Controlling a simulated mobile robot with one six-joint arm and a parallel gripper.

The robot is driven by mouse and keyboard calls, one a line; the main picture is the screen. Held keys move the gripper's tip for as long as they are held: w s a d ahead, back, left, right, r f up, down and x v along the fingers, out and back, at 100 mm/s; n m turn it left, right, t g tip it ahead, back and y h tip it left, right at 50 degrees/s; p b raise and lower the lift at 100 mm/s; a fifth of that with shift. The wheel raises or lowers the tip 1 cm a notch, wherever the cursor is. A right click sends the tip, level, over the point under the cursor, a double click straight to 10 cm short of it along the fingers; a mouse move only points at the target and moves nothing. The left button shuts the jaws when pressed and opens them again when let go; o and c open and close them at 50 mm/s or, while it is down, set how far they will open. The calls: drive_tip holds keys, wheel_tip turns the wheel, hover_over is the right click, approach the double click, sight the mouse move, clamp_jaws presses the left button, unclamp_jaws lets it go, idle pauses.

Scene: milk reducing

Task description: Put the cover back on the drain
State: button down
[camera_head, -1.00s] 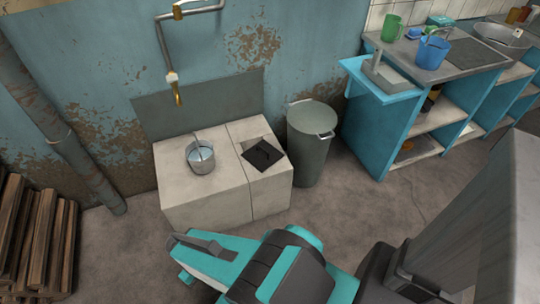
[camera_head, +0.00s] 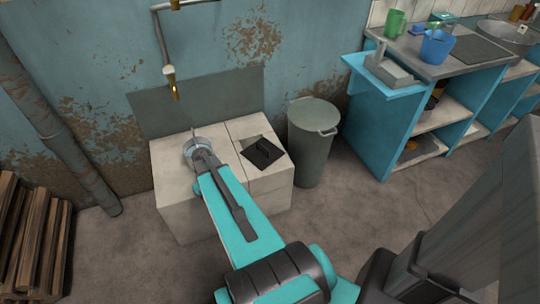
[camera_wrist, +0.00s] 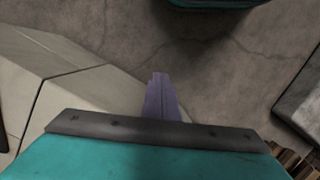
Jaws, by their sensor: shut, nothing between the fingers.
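The drain cover (camera_head: 265,151) is a dark square plate with a raised handle. It lies askew on the right part of the pale concrete block (camera_head: 183,211). A lighter recess edge (camera_head: 247,143) shows behind it; how much of the drain it covers I cannot tell. My gripper (camera_head: 204,158) is shut and empty, over the left part of the block, left of the cover and apart from it. In the wrist view my closed fingers (camera_wrist: 161,96) show over the floor, beside the block's edge (camera_wrist: 75,75).
A metal bucket (camera_head: 190,148) stands on the block, partly hidden behind my gripper. A lidded grey bin (camera_head: 312,150) stands right of the block. A blue shelf unit (camera_head: 366,130) is farther right. Wooden planks (camera_head: 35,235) stand at left. The floor in front is clear.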

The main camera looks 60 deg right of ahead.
sight(270, 159)
drive_tip(key=shift+m+t+h, duration=0.3)
drive_tip(key=shift+m+t, duration=0.3)
drive_tip(key=shift+t, duration=0.1)
drive_tip(key=d+r+b, duration=0.1)
drive_tip(key=d+r, duration=0.1)
drive_tip(key=d, duration=0.3)
drive_tip(key=d+r, duration=0.1)
drive_tip(key=d, duration=0.5)
drive_tip(key=d+r+b, duration=0.1)
drive_tip(key=d+r, duration=0.1)
drive_tip(key=d, duration=0.4)
drive_tip(key=shift+s+r+b, duration=0.2)
drive_tip(key=shift+r+b, duration=0.1)
drive_tip(key=shift+b, duration=0.05)
drive_tip(key=s+d+r+b, duration=0.1)
drive_tip(key=s+d+r, duration=0.2)
drive_tip(key=d, duration=0.4)
drive_tip(key=s+d+r+m+b, duration=0.1)
drive_tip(key=s+d+r, duration=0.3)
drive_tip(key=d, duration=0.4)
drive_tip(key=shift+d+r+t+h, duration=0.2)
drive_tip(key=shift+r+t+h, duration=0.2)
drive_tip(key=shift+r, duration=0.05)
drive_tip(key=shift+s, duration=0.1)
